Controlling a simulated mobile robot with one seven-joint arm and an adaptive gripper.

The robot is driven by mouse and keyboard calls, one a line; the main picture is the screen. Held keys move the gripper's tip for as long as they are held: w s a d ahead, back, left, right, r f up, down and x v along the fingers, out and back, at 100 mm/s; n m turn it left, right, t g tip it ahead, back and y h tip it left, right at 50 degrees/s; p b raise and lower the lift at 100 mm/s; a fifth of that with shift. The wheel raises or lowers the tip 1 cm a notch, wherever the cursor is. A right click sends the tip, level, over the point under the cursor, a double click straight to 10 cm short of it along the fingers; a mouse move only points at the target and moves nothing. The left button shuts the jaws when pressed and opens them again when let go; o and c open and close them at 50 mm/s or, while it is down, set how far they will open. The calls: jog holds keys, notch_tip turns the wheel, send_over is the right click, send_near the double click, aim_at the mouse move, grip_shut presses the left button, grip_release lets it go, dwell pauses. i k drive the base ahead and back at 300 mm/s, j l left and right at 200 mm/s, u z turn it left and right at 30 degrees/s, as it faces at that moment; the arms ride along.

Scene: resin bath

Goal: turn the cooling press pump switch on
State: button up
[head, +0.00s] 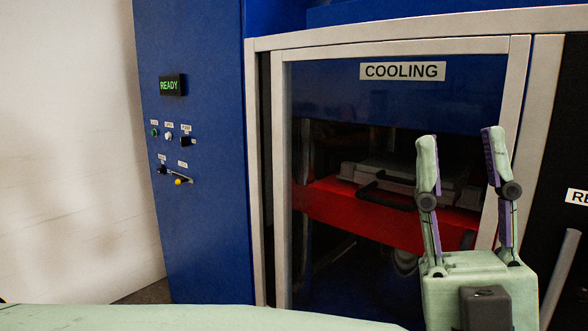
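The cooling press is a blue cabinet with a framed window door labelled COOLING (402,71). Its blue control panel (200,240) stands left of the door and carries several small controls: a green button (154,133), a white one (168,136), a black switch (186,142), a dark knob (161,169) and a yellow-tipped lever (179,181). Their labels are too small to read, so I cannot tell which is the pump switch. My gripper (458,158) is open and empty, pointing up in front of the door, well right of the panel.
A green READY display (171,85) is on the panel above the controls. Behind the window a red platen (340,203) bears a grey mould with dark handles. A pale wall (65,150) is at the left. The space before the panel looks clear.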

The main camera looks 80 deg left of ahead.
aim_at(185, 141)
jog(key=u, duration=3)
jog(key=i+j, duration=0.35)
jog(key=i+j+u, duration=0.1)
jog(key=i+j, duration=0.3)
jog(key=i, duration=0.15)
jog(key=i+j, duration=0.3)
jog(key=i, duration=0.2)
jog(key=i+j+u, duration=0.1)
jog(key=i+j, duration=0.25)
jog(key=i, duration=0.1)
